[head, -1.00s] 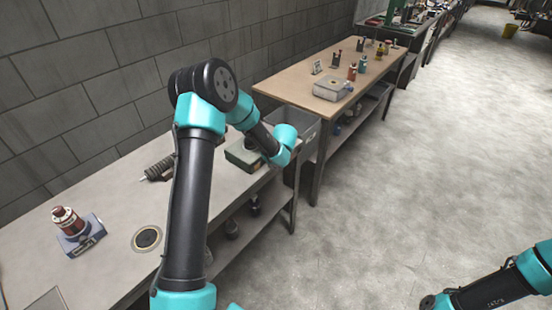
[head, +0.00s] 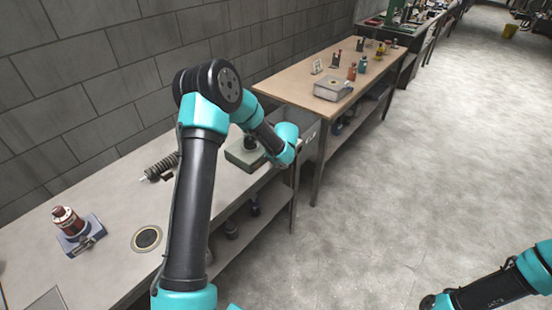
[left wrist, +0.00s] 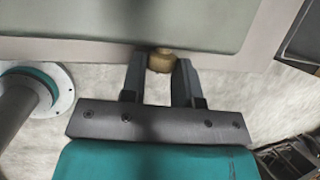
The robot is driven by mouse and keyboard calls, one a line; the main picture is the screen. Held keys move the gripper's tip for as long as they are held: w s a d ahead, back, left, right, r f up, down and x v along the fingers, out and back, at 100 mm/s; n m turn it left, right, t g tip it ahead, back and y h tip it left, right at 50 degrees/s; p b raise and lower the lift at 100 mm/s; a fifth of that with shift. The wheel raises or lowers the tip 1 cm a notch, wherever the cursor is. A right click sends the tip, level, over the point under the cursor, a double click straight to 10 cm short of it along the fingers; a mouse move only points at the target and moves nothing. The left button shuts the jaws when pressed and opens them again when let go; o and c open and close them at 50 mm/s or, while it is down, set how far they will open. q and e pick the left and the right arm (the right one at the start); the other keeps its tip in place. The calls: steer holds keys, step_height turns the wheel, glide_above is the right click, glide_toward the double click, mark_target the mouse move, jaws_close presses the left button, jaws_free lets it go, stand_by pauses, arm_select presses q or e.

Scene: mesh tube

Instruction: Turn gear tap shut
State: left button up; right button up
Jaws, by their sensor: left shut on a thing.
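A small tan, brass-coloured knob (left wrist: 161,60), which looks like the tap, sits between the two fingers of my left gripper (left wrist: 160,68) in the left wrist view. The gripper is shut on it. The knob is at the edge of a pale-rimmed, grey-green panel (left wrist: 130,22). In the head view a grey-green box (head: 240,154) stands on the near bench by my left wrist; the gripper tips and knob cannot be made out there. My right arm shows at the lower right, but its gripper is out of view.
The near bench (head: 110,200) holds a red-brown bottle (head: 66,220) on a blue-grey base, a dark ring (head: 147,239) and a coiled dark part (head: 161,167). A wooden table (head: 290,92) stands beyond, with a grey box (head: 332,89). The floor at right is clear.

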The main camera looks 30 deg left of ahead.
arm_select(q)
steer(key=shift+w+g, duration=0.1)
steer(key=shift+g, duration=0.2)
steer(key=shift+w+m+g+y, duration=0.15)
steer(key=shift+m+g+y, duration=0.1)
steer(key=shift+g, duration=0.8)
steer(key=shift+w+m+g+y, duration=0.15)
steer(key=shift+m+g, duration=0.1)
steer(key=shift+g, duration=0.8)
steer(key=o, duration=0.6)
steer(key=shift+o, duration=0.2)
steer(key=v, duration=1.7)
steer(key=shift+w+d, duration=0.15)
steer(key=shift+w, duration=0.05)
